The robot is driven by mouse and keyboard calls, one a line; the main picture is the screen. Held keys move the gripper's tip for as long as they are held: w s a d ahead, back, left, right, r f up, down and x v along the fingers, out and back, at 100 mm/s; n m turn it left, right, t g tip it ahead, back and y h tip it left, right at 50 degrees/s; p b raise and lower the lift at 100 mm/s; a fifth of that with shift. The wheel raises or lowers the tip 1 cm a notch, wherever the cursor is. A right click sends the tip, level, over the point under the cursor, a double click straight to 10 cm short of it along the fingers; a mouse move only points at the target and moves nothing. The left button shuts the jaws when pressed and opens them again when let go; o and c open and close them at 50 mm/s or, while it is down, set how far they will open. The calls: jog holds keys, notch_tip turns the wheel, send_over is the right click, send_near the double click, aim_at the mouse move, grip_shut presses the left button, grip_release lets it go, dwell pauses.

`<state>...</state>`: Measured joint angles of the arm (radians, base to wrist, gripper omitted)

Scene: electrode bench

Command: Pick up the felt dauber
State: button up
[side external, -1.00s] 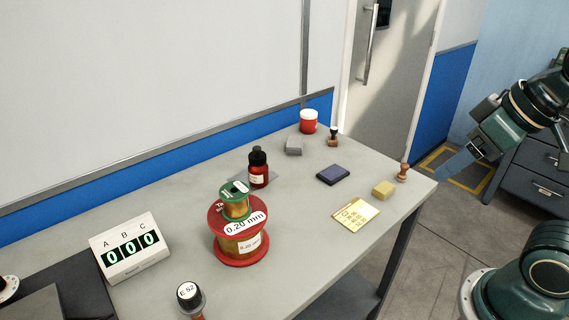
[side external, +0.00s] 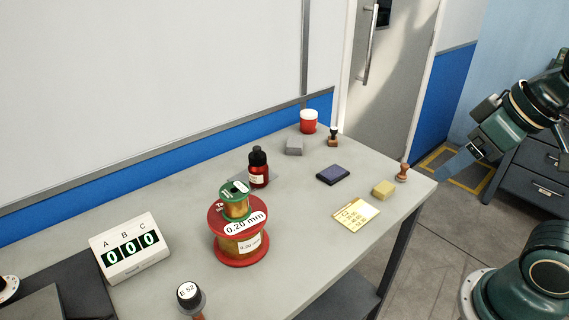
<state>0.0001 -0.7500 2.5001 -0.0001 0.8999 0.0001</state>
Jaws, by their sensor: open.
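I cannot tell for sure which object is the felt dauber. One small upright piece with a wooden-brown handle (side external: 402,172) stands at the table's right corner. Another small piece with a black knob and brown base (side external: 333,137) stands at the back edge. A dark red bottle with a black cap (side external: 259,168) stands near the middle. My gripper (side external: 449,168) is open and empty, off the table's right end, to the right of the wooden-handled piece and apart from it. Only one finger shows clearly.
A yellow block (side external: 383,189), a gold card (side external: 356,214), a dark pad (side external: 333,175), a grey block (side external: 294,145) and a red-and-white jar (side external: 308,121) lie around. Stacked wire spools (side external: 238,240), a counter display (side external: 130,248) and an E 52 piece (side external: 189,295) stand at left and front.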

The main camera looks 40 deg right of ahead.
jog(key=c, duration=0.4)
jog(key=w+d+f+m+g, duration=0.2)
jog(key=w+d+m+g, duration=0.1)
jog(key=w+d+m, duration=0.9)
jog(key=w+d+f+m+g, duration=0.1)
jog(key=w+d+f+m, duration=0.2)
jog(key=d, duration=0.3)
jog(key=w+d+f+m+g, duration=0.1)
jog(key=w+d+f+m, duration=0.2)
jog(key=d+f, duration=0.3)
jog(key=shift+w+f+m+g, duration=0.2)
jog(key=shift+w+m+g, duration=0.1)
jog(key=shift+m, duration=0.6)
jog(key=shift+d+f, duration=0.1)
